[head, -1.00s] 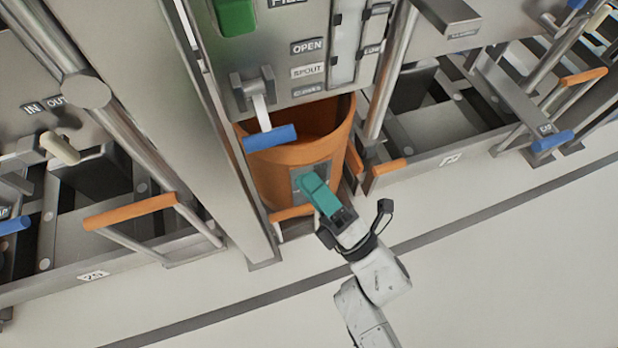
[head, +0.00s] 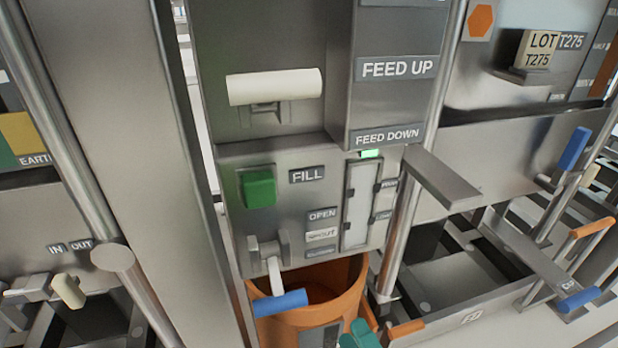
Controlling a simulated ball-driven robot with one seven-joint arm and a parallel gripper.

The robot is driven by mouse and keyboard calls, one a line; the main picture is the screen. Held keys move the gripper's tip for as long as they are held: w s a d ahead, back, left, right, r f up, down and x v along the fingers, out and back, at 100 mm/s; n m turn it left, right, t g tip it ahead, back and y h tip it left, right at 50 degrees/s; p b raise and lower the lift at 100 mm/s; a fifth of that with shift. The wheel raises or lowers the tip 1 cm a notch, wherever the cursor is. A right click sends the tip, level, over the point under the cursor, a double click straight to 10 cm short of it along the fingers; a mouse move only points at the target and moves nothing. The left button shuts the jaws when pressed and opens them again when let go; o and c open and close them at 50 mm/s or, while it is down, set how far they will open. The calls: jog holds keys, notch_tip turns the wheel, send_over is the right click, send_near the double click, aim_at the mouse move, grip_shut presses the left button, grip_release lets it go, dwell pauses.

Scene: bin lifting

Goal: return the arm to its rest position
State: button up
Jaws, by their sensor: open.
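My gripper (head: 360,334) shows only as teal fingertips at the bottom edge of the head view. They are open and in front of the right side of the orange bin (head: 345,298), and nothing shows between them. Whether they touch the bin cannot be told. The rest of my arm is below the picture. The bin stands under the machine's spout panel, its lower part cut off by the frame.
A lever with a blue handle (head: 280,302) hangs over the bin's front left rim. Above it are a green button (head: 258,188) and a cream handle (head: 274,86). A grey bar (head: 443,182) juts out at right. Metal posts flank the bay.

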jog(key=s+d+f+m+g+h, duration=0.2)
jog(key=d+f+m+g+h, duration=0.25)
jog(key=d+m, duration=0.3)
jog(key=s+d+f+m+g+h, duration=0.2)
jog(key=d+f+m+g+h, duration=0.1)
jog(key=d+f+m+h, duration=0.4)
jog(key=s+d+f+m+g+y, duration=0.15)
jog(key=s+m+g, duration=0.3)
jog(key=s, duration=0.55)
jog(key=s+d+m+g+y, duration=0.1)
jog(key=s+d+m+g, duration=0.3)
jog(key=s, duration=0.5)
notch_tip(320, 180, up, 36)
jog(key=a+n+g+p, duration=0.1)
jog(key=p, duration=3.5)
jog(key=shift+w+f, duration=0.2)
jog(key=shift+f, duration=0.05)
